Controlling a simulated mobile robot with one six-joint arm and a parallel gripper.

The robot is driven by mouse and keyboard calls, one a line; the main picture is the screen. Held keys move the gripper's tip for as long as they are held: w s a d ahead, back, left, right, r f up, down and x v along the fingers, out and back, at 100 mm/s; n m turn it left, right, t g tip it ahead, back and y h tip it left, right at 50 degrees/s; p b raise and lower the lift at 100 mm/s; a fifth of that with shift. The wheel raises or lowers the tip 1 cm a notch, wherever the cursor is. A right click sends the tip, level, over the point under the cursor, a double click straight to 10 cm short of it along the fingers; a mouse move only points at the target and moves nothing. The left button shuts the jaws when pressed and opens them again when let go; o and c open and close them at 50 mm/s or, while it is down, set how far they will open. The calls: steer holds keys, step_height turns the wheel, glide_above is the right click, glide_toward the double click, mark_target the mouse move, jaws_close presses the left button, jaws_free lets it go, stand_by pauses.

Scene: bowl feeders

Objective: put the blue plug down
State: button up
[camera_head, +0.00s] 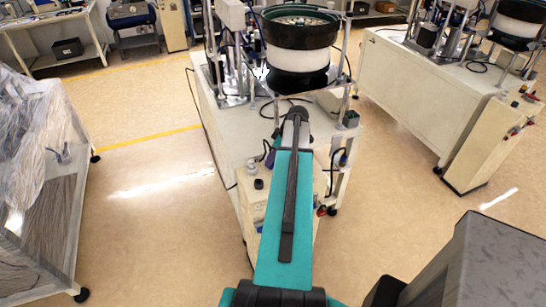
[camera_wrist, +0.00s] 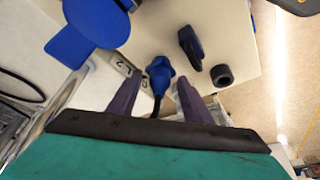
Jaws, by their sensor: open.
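The blue plug (camera_wrist: 158,70) shows in the wrist view, at the face of a cream panel, with a dark cable running from it back toward my gripper. My gripper (camera_wrist: 160,79) is open, with one dark finger on each side of the plug and a visible gap to each. I cannot tell whether the plug rests on the panel or is seated in it. In the head view my arm hides the gripper, and I cannot make out the plug.
In the wrist view a large blue rounded part (camera_wrist: 93,28) is at upper left. A dark blue handle (camera_wrist: 190,47) and a black knob (camera_wrist: 221,75) are right of the plug. In the head view a bowl feeder (camera_head: 300,35) stands on the cream bench (camera_head: 222,128). Open floor lies left.

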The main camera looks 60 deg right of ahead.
steer(key=shift+r, duration=0.25)
steer(key=b+v, duration=0.4)
steer(key=v, duration=0.7)
steer(key=shift+s+r, duration=0.25)
steer(key=shift+r, duration=0.1)
steer(key=shift+w, duration=0.1)
stand_by(0.7)
